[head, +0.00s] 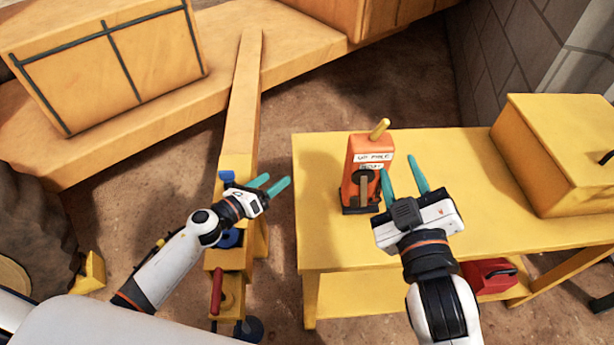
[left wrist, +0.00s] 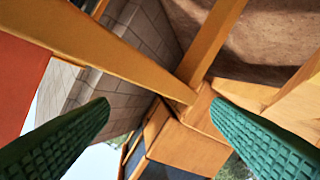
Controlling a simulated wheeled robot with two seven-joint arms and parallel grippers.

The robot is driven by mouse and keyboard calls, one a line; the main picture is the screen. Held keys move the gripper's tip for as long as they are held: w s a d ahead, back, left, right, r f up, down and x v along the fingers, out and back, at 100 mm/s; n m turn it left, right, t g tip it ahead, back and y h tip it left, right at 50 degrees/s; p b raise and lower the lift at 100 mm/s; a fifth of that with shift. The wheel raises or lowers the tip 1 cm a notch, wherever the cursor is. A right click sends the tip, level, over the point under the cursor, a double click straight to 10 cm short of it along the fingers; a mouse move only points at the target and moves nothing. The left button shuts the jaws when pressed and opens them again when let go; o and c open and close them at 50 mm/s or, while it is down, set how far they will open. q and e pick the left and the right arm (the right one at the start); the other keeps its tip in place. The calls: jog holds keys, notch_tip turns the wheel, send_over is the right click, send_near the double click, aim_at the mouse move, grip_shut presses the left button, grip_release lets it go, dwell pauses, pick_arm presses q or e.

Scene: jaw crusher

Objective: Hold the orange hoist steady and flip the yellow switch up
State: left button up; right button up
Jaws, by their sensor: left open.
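The orange hoist (head: 354,185) stands upright on the yellow table in the head view, with a white label on its front. The yellow switch (head: 379,129) sticks up from its top, tilted to the right. My right gripper (head: 402,166) is open just to the right of the hoist. Its left finger is close to the hoist's right side; I cannot tell whether they touch. My left gripper (head: 278,180) is open and empty left of the table, pointing toward the hoist. Its spread green fingers also show in the left wrist view (left wrist: 158,105), with nothing between them.
The yellow table (head: 460,160) carries a large yellow box (head: 555,150) at the right. A red object (head: 490,277) sits below the table. A yellow beam (head: 240,110) with blue and red fittings stands by my left arm. The tabletop behind the hoist is clear.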

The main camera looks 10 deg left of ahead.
aim_at(364, 176)
pick_arm(q)
jog(key=s+d+r+m+g+h, duration=0.1)
jog(key=d+r+m+g+h, duration=0.2)
jog(key=m, duration=0.2)
jog(key=s+d+r+m+g+h, duration=0.1)
jog(key=d+r+m+g+h, duration=0.2)
jog(key=d+m, duration=0.1)
jog(key=s+d+r+m+g+h, duration=0.1)
jog(key=d+r+m+g+h, duration=0.2)
jog(key=m, duration=0.2)
jog(key=shift+s+d+m, duration=0.1)
jog(key=shift+d+m, duration=0.05)
jog(key=shift+m, duration=0.15)
jog(key=x, duration=1.2)
jog(key=shift+s+r, duration=0.1)
jog(key=shift+r, duration=0.05)
